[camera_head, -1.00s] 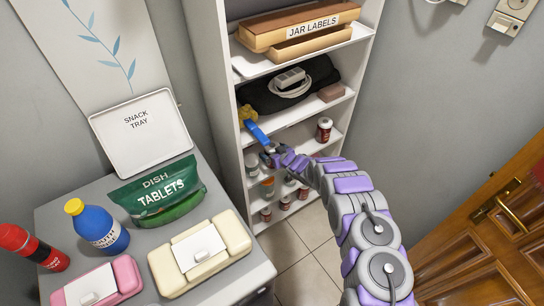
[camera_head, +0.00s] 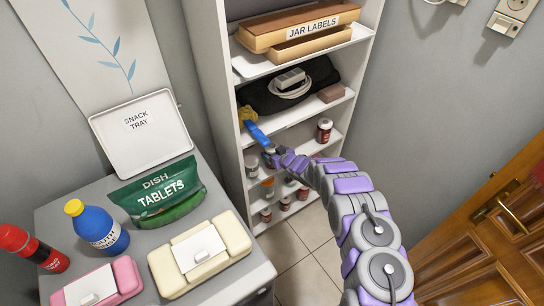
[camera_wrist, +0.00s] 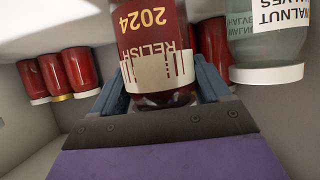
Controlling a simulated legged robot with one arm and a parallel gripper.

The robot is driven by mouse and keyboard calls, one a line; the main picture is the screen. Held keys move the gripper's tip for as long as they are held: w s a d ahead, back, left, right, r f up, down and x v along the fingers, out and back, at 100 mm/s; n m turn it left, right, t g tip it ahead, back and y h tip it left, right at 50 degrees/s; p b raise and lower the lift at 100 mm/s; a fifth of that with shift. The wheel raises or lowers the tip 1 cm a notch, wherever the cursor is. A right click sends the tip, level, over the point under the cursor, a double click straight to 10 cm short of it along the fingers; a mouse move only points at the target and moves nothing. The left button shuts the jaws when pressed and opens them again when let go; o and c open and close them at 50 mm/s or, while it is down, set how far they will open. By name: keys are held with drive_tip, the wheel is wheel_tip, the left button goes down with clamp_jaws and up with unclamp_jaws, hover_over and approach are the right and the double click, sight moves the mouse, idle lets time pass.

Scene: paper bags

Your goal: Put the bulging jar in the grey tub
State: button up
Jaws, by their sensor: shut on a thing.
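A dark red jar labelled "RELISH 2024" (camera_wrist: 155,62) stands between the two blue-grey fingers of my gripper (camera_wrist: 162,82) in the wrist view, where it appears upside down. My gripper is shut on this jar. In the head view my gripper (camera_head: 270,155) is at the left side of the shelf unit, and the held jar is not clear there. I do not make out a grey tub in either view.
Several red jars (camera_wrist: 78,72) and a "WALNUT HALVES" jar (camera_wrist: 266,40) stand close around. A red jar (camera_head: 323,130) stands at the right of the white shelf unit (camera_head: 232,100). A blue-handled thing (camera_head: 256,132) hangs over the shelf beside my gripper. The floor (camera_head: 310,255) is clear.

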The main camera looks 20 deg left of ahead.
drive_tip(key=shift+r, duration=0.15)
drive_tip(key=shift+r+p, duration=0.4)
drive_tip(key=shift+r, duration=0.7)
drive_tip(key=shift+s+d+r+p, duration=0.1)
drive_tip(key=shift+s+d+p, duration=0.25)
drive_tip(key=shift+d, duration=0.15)
drive_tip(key=s+d+p, duration=0.1)
drive_tip(key=s+d, duration=0.9)
drive_tip(key=d, duration=0.1)
drive_tip(key=shift+w+r, duration=0.1)
drive_tip(key=shift+r, duration=0.05)
